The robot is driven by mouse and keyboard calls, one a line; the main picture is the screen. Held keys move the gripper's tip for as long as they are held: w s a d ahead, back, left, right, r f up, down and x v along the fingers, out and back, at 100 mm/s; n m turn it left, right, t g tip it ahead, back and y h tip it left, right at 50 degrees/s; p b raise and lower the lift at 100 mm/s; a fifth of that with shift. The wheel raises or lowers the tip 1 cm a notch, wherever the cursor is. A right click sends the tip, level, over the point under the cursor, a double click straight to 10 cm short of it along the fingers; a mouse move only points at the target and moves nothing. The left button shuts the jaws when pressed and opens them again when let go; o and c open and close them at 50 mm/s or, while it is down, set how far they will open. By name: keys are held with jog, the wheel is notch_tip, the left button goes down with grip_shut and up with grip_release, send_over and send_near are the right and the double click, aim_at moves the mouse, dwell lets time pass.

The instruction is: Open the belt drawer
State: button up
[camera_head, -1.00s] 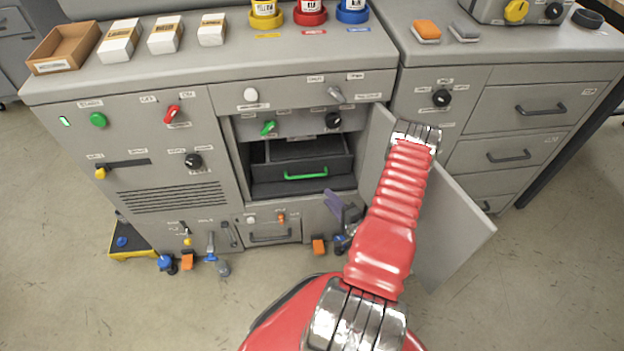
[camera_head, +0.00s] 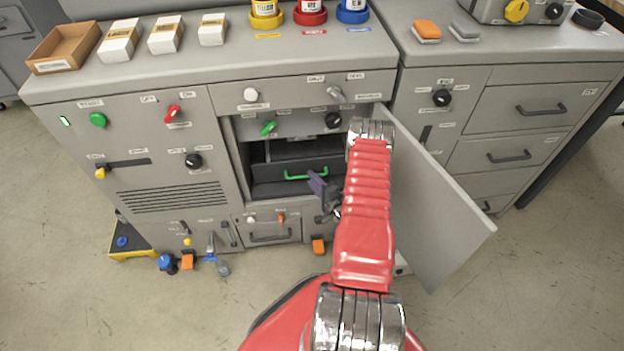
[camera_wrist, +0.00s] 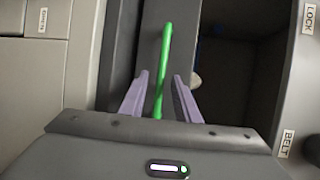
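A dark drawer (camera_head: 272,177) with a green bar handle (camera_head: 312,174) sits inside the open bay of the grey cabinet. In the wrist view the green handle (camera_wrist: 163,62) runs up the picture, and its lower end shows between the two purple fingers. My gripper (camera_head: 317,184) is just in front of the handle's right end in the head view. In the wrist view my gripper (camera_wrist: 157,90) is open, with a finger on each side of the handle and gaps visible. A label reading BELT (camera_wrist: 287,144) shows at right.
The bay's door (camera_head: 440,215) stands open to the right of my arm. A lower drawer handle (camera_head: 270,238) is below the bay. An orange block (camera_head: 318,246) and blue-and-grey items (camera_head: 216,262) are near the cabinet's foot.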

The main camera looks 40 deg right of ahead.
jog(key=shift+w+d+f, duration=0.1)
jog(key=shift+w+f, duration=0.05)
jog(key=shift+w, duration=0.5)
jog(key=shift+c, duration=0.4)
grip_shut()
jog(key=shift+d, duration=0.1)
